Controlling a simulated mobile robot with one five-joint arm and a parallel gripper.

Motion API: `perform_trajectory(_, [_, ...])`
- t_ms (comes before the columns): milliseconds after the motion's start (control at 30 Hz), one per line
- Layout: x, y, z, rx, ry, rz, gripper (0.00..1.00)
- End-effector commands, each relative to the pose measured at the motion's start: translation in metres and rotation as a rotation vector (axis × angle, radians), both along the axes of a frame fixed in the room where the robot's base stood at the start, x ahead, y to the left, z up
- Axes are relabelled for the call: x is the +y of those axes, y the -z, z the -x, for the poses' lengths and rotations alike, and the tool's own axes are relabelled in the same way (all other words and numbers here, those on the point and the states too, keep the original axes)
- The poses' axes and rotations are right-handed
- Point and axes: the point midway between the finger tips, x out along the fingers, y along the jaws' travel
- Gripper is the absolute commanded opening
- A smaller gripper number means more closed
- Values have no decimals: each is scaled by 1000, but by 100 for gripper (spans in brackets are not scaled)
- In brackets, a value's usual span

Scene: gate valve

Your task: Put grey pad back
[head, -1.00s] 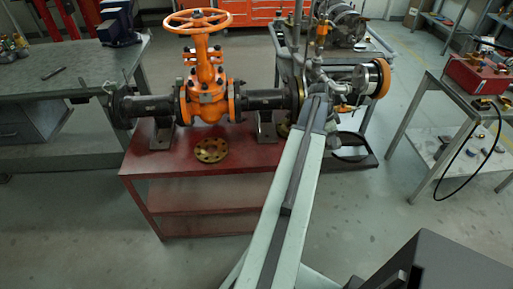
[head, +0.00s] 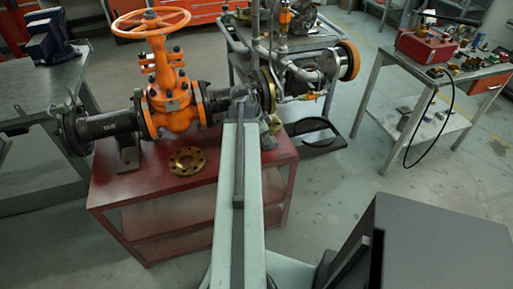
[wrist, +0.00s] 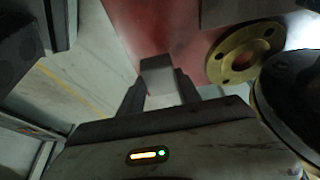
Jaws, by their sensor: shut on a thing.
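The grey pad (wrist: 157,68) is a small, plain block in the wrist view. My gripper (wrist: 160,88) is shut on it, with one dark finger on each side. The pad is above or near the red bench top (wrist: 125,25); I cannot tell whether it touches. In the head view my arm reaches out over the right part of the red bench (head: 130,190), by the right-hand pipe of the orange valve (head: 172,95). My gripper and the pad cannot be made out clearly there.
A brass flange ring (head: 187,160) lies on the bench, left of my arm; the wrist view shows a brass ring (wrist: 245,52) right of the pad. A trolley with pipework (head: 300,70) stands behind right. A side table (head: 440,75) stands at right, with clear floor between.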

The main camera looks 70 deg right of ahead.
Motion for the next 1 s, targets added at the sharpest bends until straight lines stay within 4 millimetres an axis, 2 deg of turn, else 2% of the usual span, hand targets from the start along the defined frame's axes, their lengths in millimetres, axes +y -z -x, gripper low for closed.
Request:
perform_trajectory(33, [5,2,-14,1,-5,-1,8])
perform_trajectory(100, [10,3,-26,1,-5,-1,8])
perform_trajectory(233, [15,4,-37,0,-3,0,8])
perform_trajectory(367, [15,6,-37,0,-2,0,8])
perform_trajectory(600, [15,42,-37,0,-3,0,8])
perform_trajectory(833, [15,38,-37,0,-3,0,8])
perform_trajectory(967, [15,43,-37,0,-4,-1,8])
perform_trajectory(1000, [15,42,-38,0,-4,-1,46])
